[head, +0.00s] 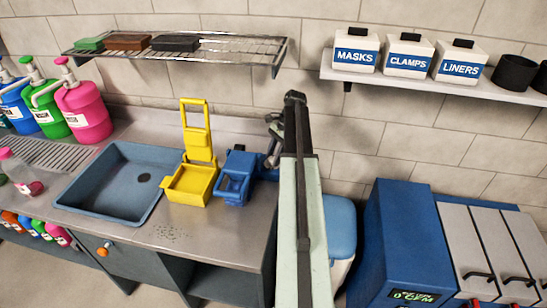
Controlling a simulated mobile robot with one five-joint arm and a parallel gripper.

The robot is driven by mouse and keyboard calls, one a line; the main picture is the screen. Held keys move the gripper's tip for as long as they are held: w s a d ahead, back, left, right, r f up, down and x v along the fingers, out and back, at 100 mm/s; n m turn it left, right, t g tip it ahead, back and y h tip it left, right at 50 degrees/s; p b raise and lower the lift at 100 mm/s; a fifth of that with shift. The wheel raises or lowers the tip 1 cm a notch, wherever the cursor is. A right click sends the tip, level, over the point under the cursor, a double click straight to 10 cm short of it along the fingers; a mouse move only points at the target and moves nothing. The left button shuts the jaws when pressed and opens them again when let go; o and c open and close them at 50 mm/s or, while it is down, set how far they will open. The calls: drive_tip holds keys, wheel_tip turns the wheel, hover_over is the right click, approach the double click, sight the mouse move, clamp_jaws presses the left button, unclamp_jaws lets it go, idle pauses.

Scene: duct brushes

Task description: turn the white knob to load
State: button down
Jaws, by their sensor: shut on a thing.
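I cannot make out a white knob in the head view. My arm (305,235) rises through the middle of the picture and hides part of the counter and wall behind it. Only part of my gripper (271,142) seems to show, as small dark and grey pieces left of the arm's top, near the counter's right end. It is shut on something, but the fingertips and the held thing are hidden.
A sink (115,180), a yellow wringer bucket (190,184) and a blue container (235,180) occupy the counter. A wire rack (215,47) and a wall shelf (420,84) hang above. A blue machine (395,235) with grey doors stands right.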

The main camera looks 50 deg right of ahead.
drive_tip(key=shift+s, duration=0.15)
drive_tip(key=c, duration=1)
unclamp_jaws()
drive_tip(key=p+v, duration=0.7)
drive_tip(key=shift+d+r, duration=0.2)
drive_tip(key=shift+r, duration=0.15)
